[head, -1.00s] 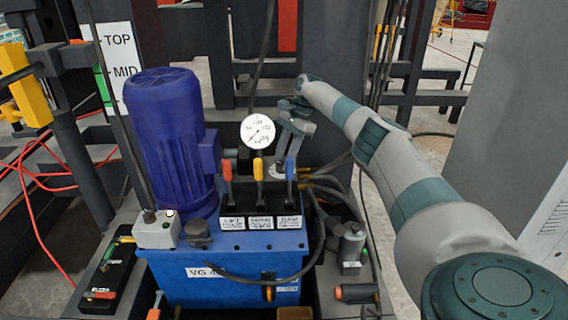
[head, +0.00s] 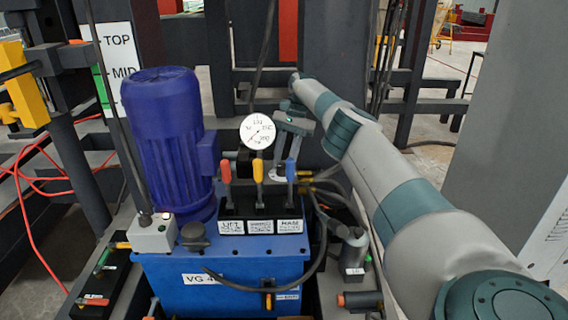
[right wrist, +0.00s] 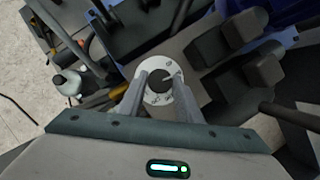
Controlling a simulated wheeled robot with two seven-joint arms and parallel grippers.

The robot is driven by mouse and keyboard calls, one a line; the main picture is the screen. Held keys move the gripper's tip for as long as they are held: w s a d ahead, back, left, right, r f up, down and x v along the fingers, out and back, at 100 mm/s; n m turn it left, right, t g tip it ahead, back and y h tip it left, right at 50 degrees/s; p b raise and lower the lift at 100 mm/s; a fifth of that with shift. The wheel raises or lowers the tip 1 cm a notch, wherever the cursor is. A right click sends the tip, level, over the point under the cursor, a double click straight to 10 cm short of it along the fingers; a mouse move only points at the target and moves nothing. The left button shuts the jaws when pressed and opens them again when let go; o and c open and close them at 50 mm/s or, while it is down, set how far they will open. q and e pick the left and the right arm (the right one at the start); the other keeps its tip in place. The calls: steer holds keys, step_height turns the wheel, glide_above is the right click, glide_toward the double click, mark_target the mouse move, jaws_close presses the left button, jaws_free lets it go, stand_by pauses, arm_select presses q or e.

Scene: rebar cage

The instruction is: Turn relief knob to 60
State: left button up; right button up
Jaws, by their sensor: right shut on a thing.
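The relief knob (right wrist: 160,86) is a dark round knob with a pale pointer line, set on a white numbered dial (right wrist: 151,65) in the right wrist view. My right gripper (right wrist: 160,82) has one finger on each side of the knob and is shut on it. In the head view my right gripper (head: 284,150) reaches down behind the levers, and its fingers hide most of the knob. The dial numbers are too small to read surely. A white round pressure gauge (head: 257,131) stands just left of the gripper. My left gripper is not in view.
A blue power unit (head: 225,278) carries a blue motor (head: 163,140) and red, yellow and blue levers (head: 258,171) close in front of the gripper. Black hoses (head: 322,215) curve at the right. A grey cylinder (head: 354,250) stands at the lower right.

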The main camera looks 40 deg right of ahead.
steer(key=o, duration=1)
steer(key=shift+o, duration=0.2)
